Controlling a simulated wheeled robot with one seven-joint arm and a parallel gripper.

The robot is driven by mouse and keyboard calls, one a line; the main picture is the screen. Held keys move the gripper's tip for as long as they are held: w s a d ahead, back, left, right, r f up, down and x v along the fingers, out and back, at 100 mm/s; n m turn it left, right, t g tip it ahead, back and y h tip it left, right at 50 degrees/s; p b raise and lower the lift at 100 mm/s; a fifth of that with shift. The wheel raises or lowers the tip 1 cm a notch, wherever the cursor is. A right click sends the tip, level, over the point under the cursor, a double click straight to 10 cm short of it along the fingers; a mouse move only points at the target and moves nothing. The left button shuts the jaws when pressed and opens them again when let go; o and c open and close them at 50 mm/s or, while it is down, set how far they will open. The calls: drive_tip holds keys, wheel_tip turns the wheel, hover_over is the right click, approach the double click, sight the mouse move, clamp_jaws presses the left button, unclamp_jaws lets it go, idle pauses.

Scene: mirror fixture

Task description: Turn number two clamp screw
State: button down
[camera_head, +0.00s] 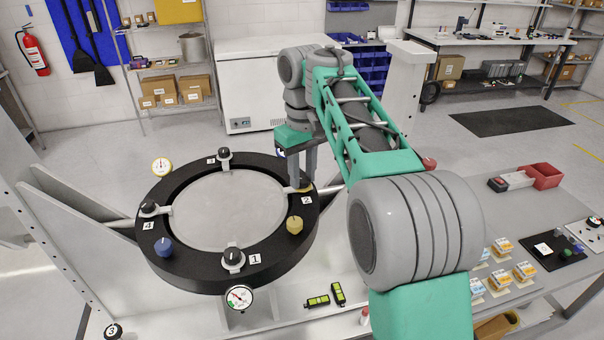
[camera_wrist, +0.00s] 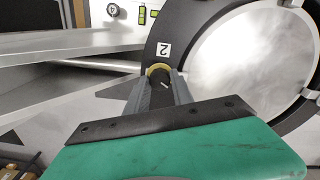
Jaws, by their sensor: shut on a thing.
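The mirror fixture is a black ring (camera_head: 180,271) around a round grey mirror (camera_head: 230,215), with numbered clamp screws around it. The label 2 (camera_head: 306,201) is on the right side of the ring, and it also shows in the wrist view (camera_wrist: 164,49). My gripper (camera_head: 302,184) points down at the number two position. In the wrist view my gripper (camera_wrist: 159,88) is shut on the black knob of the number two clamp screw (camera_wrist: 158,79), with a finger on each side. A yellowish ring shows around the knob. In the head view the fingers mostly hide this knob.
Clamp screws 1 (camera_head: 233,257), 3 (camera_head: 224,155) and 4 (camera_head: 149,208) have black knobs. Green-yellow levels (camera_head: 338,293) lie on the bench.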

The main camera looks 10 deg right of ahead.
drive_tip(key=n, duration=0.6)
drive_tip(key=shift+n, duration=0.3)
drive_tip(key=n, duration=0.5)
idle(0.4)
drive_tip(key=c, duration=1.1)
unclamp_jaws()
